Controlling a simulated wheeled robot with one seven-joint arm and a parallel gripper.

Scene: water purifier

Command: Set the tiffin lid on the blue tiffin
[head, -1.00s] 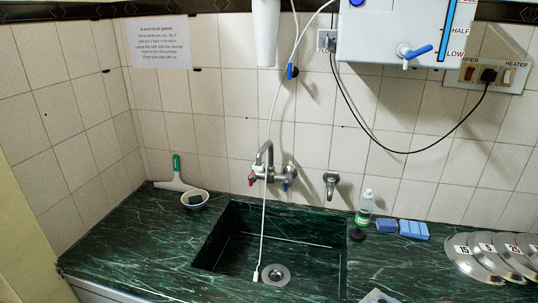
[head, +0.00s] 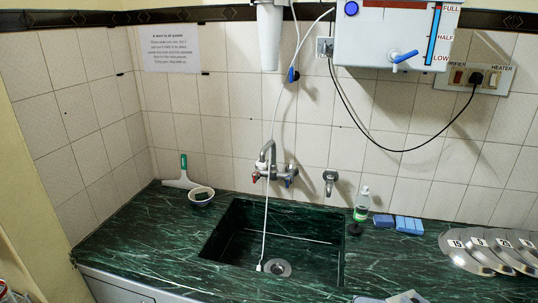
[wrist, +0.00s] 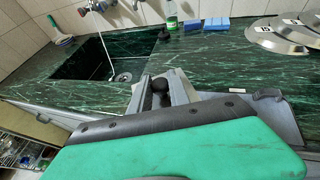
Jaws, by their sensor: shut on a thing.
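My gripper (wrist: 157,92) is in the lower middle of the wrist view, with its grey fingers closed around a round black knob (wrist: 160,85). What lies under the knob is hidden by the fingers and the gripper body, so I cannot tell if it belongs to the tiffin lid. In the head view a small grey piece (head: 407,297) shows at the bottom edge; I cannot tell what it is. I cannot make out the blue tiffin in either view.
The green marble counter (head: 130,240) holds a sunken sink (head: 245,250). Several numbered steel discs (head: 465,255) lie at the right.

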